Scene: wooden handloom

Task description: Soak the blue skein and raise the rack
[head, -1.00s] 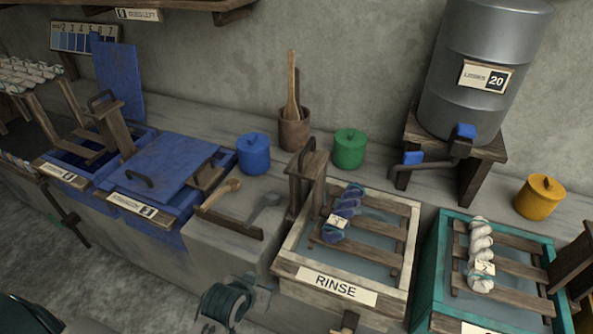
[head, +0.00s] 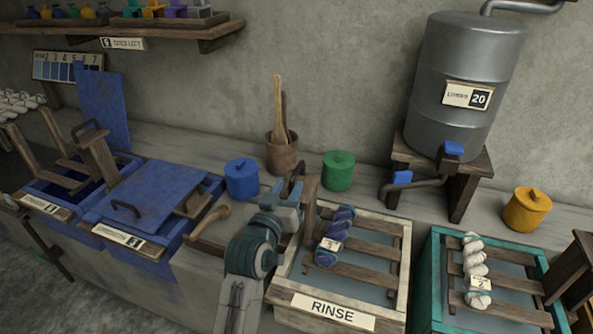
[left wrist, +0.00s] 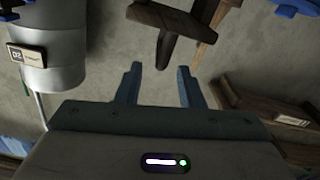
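The blue skein (head: 335,238), with a small white tag, lies across the slatted wooden rack (head: 372,249) in the vat marked RINSE (head: 282,285). The slats sit close over the grey-blue liquid; I cannot tell how wet the skein is. The rack's upright handle (head: 308,192) stands at the vat's left end. My left gripper (head: 293,185) is beside that handle, on its left. In the left wrist view my left gripper (left wrist: 159,80) is open with nothing between its fingers, and a dark wooden handle (left wrist: 175,35) shows beyond the fingertips. My right gripper is out of view.
A teal vat (head: 432,262) with a white skein (head: 477,265) stands at right. Blue (head: 241,180), green (head: 338,171) and yellow (head: 527,209) pots and a metal tank (head: 465,80) stand behind.

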